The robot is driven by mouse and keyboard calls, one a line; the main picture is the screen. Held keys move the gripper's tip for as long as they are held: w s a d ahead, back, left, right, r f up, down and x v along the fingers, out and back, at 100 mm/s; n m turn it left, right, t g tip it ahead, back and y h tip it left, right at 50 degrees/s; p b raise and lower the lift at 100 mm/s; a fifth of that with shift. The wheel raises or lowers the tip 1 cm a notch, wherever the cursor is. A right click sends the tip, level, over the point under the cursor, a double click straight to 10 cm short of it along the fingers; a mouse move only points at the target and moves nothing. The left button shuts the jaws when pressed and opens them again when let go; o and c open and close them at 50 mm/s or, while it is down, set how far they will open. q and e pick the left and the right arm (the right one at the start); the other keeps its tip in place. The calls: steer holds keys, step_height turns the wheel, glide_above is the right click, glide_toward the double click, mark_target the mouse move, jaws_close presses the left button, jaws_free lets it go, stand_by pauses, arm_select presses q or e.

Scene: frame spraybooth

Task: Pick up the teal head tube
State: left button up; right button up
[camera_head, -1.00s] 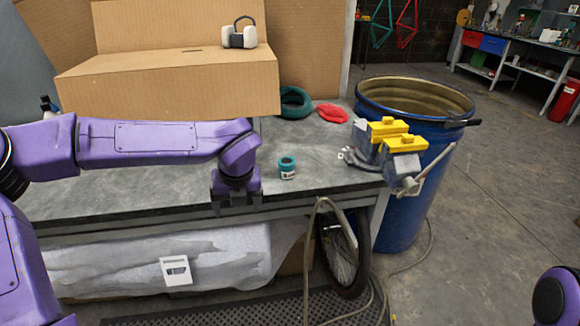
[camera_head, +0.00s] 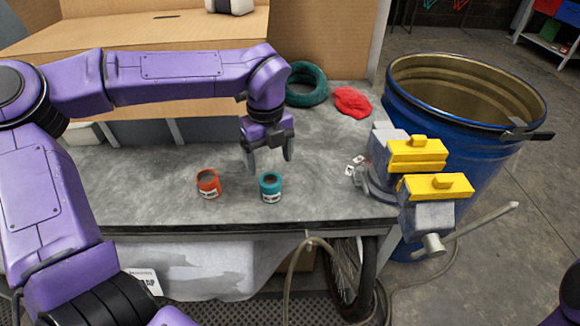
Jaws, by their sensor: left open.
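The teal head tube (camera_head: 270,187) stands upright on the grey workbench, a short cylinder with a white label and an open top. My left gripper (camera_head: 268,164) is open with its fingers pointing down. In the picture it is just above and behind the teal tube, apart from it and with nothing between its fingers. My right gripper does not show.
An orange tube (camera_head: 208,183) stands to the left of the teal one. A vise with yellow jaws (camera_head: 416,152) is at the bench's right end. A green ring (camera_head: 306,84) and a red cloth (camera_head: 352,102) lie behind. A blue barrel (camera_head: 470,118) stands beyond the bench's right end.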

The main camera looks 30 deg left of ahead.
mark_target(273, 185)
arm_select(q)
steer(key=shift+w+f, duration=0.55)
steer(key=shift+f, duration=0.15)
steer(key=shift+s+d+f+p, duration=0.15)
steer(key=shift+s+f, duration=0.2)
steer(key=shift+f, duration=0.3)
steer(key=shift+s+a+f+p, duration=0.15)
steer(key=shift+s+f, duration=0.2)
steer(key=shift+f, duration=0.25)
steer(key=shift+s+d+f, duration=0.1)
steer(key=shift+s+f, duration=0.1)
steer(key=shift+f, duration=0.1)
steer(key=f, duration=0.3)
steer(key=f+p, duration=0.1)
steer(key=shift+w+f, duration=0.35)
steer(key=shift+f, duration=0.4)
steer(key=shift+s, duration=0.15)
steer(key=c, duration=1.2)
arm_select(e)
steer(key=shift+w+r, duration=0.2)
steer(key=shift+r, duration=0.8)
